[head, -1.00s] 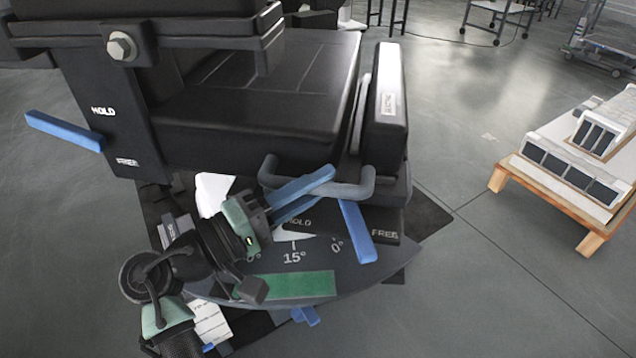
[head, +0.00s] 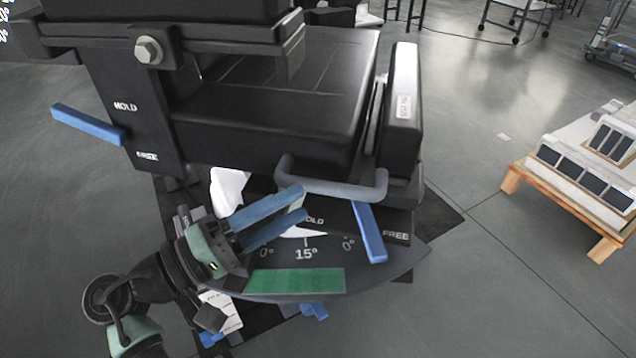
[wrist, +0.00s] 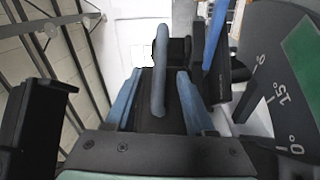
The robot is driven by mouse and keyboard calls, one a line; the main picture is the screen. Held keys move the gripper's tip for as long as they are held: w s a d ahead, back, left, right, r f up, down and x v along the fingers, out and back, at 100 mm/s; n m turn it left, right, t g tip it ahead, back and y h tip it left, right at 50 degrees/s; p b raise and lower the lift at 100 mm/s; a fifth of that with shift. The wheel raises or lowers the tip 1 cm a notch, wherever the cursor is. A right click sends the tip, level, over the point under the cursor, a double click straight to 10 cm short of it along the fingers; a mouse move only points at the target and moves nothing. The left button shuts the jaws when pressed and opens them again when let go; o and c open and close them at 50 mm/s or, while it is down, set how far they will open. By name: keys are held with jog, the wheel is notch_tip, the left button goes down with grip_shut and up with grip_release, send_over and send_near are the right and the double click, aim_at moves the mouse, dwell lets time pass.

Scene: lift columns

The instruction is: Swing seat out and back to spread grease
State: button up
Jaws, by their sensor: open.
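The black seat (head: 270,105) stands on a column over a dial plate (head: 405,262) marked 0° and 15°, with a green band (head: 295,282). A grey U-shaped handle (head: 335,185) sticks out from the seat's front edge. A blue lever (head: 369,232) hangs beside it, between the words HOLD and FREE. My gripper (head: 298,206) is open, its two blue fingers pointing toward the handle, a little left of it in the head view. In the wrist view the handle (wrist: 160,75) shows between the open fingers (wrist: 157,100); whether it touches them I cannot tell.
Another blue lever (head: 88,124) sticks out left from the upright plate (head: 125,105), also marked HOLD and FREE. A wooden pallet (head: 565,205) with white boxes stands at the right. The grey floor (head: 470,130) between seat and pallet is clear.

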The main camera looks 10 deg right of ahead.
jog(key=r+v, duration=0.1)
jog(key=v, duration=0.5)
jog(key=shift+f+p, duration=0.4)
jog(key=shift+f, duration=0.1)
jog(key=shift+a, duration=0.15)
